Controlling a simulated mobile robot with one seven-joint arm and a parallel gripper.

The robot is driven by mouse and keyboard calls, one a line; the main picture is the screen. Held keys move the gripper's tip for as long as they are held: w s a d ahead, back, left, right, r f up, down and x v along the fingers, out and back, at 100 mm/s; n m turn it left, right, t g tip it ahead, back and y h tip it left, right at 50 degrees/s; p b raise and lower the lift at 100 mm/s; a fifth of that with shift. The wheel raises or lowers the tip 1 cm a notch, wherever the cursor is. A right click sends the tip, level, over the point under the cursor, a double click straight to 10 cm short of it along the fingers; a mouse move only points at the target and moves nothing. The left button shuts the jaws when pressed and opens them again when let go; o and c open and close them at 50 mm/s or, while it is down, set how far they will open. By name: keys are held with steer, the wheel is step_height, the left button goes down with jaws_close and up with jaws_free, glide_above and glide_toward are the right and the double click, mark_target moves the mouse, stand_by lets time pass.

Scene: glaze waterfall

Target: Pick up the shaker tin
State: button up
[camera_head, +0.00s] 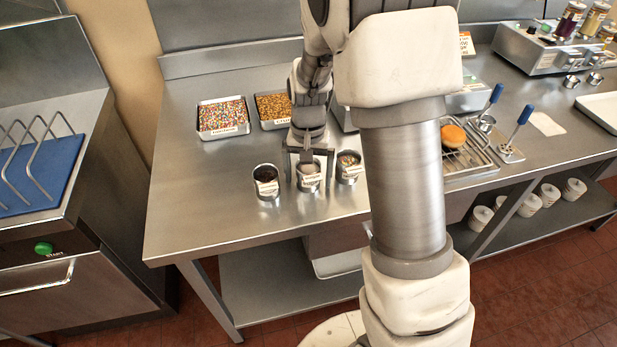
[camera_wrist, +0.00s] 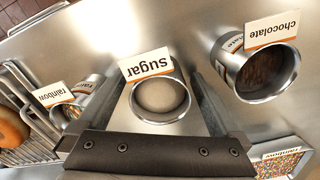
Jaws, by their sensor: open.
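Three small metal tins with label cards stand upright in a row near the table's front edge. The left one (camera_head: 267,187) holds dark chocolate, and its card reads "chocolate" in the wrist view (camera_wrist: 256,72). The middle sugar tin (camera_head: 309,184) holds pale sugar and also shows in the wrist view (camera_wrist: 160,100). The right tin (camera_head: 348,172) has a "rainbow" card in the wrist view (camera_wrist: 88,97). My gripper (camera_head: 308,176) is open and points down over the sugar tin, with one finger on each side of it. Contact between the fingers and the tin cannot be told.
Trays of rainbow sprinkles (camera_head: 223,118) and brown crumbs (camera_head: 273,110) lie behind the tins. A wire rack (camera_head: 470,160) with an orange doughnut (camera_head: 453,136) stands to the right. The neighbouring tins are close on both sides. The table's left front is clear.

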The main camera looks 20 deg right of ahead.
steer(key=shift+c, duration=0.2)
steer(key=c, duration=1.5)
